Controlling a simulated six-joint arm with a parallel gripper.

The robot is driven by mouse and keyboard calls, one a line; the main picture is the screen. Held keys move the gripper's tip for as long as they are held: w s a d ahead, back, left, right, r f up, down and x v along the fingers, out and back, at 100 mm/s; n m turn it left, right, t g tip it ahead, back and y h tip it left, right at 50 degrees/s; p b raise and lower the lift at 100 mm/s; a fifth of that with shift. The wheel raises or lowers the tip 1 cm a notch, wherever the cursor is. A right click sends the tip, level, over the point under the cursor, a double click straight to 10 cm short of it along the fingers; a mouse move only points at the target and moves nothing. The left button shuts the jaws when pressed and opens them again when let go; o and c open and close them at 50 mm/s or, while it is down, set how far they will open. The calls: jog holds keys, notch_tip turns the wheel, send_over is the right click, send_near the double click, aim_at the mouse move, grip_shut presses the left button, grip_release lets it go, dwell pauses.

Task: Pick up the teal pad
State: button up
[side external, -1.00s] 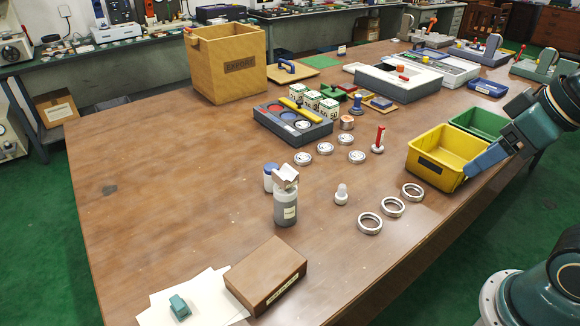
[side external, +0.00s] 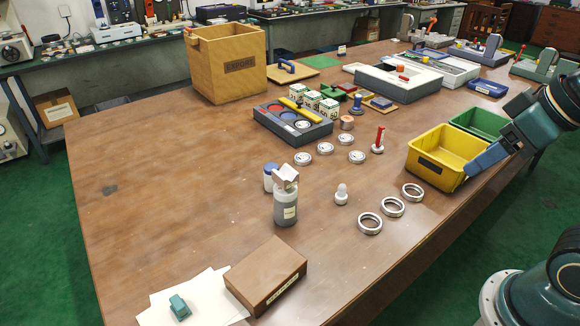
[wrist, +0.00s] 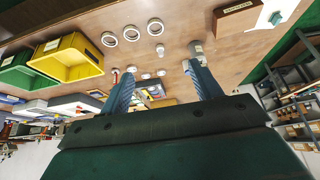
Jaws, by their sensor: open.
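The teal pad (side external: 180,307) is a small teal block lying on white paper sheets (side external: 155,309) at the near left corner of the table. It also shows in the wrist view (wrist: 275,18), near the top right. My gripper (side external: 469,172) is at the right, over or beside the yellow bin's right edge, far from the pad. In the wrist view my gripper (wrist: 158,69) has its two blue fingers spread apart with nothing held between them.
A brown labelled box (side external: 266,277) sits beside the paper. A grey bottle (side external: 286,208), a white bulb-like piece (side external: 341,195) and metal rings (side external: 370,224) stand mid-table. Yellow (side external: 435,177) and green (side external: 480,121) bins are at right. The left of the table is mostly clear.

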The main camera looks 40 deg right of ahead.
jog(key=shift+w, duration=0.1)
jog(key=w+a+r+n+g+y, duration=0.1)
jog(key=w+a+r+n+y, duration=0.15)
jog(key=w+a+n, duration=0.7)
jog(key=n+g+y, duration=0.2)
jog(key=n+g, duration=0.3)
jog(key=n, duration=0.5)
send_over(178, 302)
jog(key=d, duration=0.5)
notch_tip(178, 302, down, 20)
jog(key=f, duration=0.1)
jog(key=shift+w+r, duration=0.25)
jog(key=shift+f, duration=0.1)
jog(key=shift+x, duration=4.15)
